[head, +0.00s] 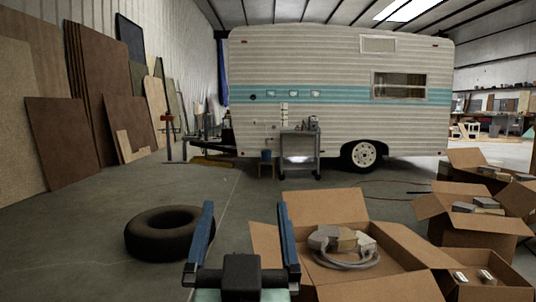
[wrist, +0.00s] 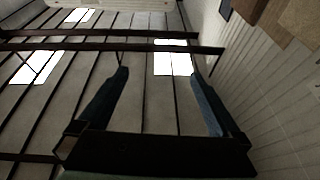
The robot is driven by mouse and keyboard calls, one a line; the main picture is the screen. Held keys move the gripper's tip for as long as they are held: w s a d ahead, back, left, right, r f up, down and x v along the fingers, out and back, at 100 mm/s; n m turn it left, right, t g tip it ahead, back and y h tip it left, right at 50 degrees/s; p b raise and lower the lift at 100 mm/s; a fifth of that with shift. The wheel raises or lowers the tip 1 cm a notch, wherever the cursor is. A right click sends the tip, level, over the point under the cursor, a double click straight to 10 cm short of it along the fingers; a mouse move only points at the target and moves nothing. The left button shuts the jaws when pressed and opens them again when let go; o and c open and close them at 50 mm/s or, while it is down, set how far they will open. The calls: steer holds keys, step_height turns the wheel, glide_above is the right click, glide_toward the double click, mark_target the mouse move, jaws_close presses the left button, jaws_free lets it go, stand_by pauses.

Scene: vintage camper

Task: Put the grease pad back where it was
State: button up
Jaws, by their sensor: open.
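I cannot make out a grease pad for certain in either view. My gripper (head: 245,206) is at the bottom centre of the head view, its two blue fingers wide apart and pointing up, with nothing between them. In the wrist view my gripper (wrist: 158,73) is also open and empty, pointing at the roof. A flat yellowish thing (head: 212,160) lies on the floor by the trailer's hitch end, too small to identify. A grey cart (head: 299,154) with small items on top stands against the camper (head: 330,95); its items are too small to tell apart.
A black tire (head: 168,233) lies on the floor left of my gripper. An open cardboard box (head: 400,262) with grey parts is close at right, with more boxes (head: 470,222) beyond. Boards (head: 100,90) lean on the left wall. The middle floor (head: 225,190) is clear.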

steer(key=s+d+r+t, duration=0.1)
steer(key=s+r+t, duration=0.1)
steer(key=s+r, duration=0.4)
steer(key=s+d+r+t+h, duration=0.1)
steer(key=s+r+t, duration=0.2)
steer(key=s+r, duration=0.3)
step_height(320, 180, up, 2)
steer(key=shift+d+r, duration=0.1)
steer(key=shift+d, duration=0.25)
steer(key=shift+r, duration=0.1)
step_height(320, 180, up, 53)
steer(key=p, duration=5.2)
steer(key=shift+f+p, duration=0.2)
steer(key=shift+p, duration=0.2)
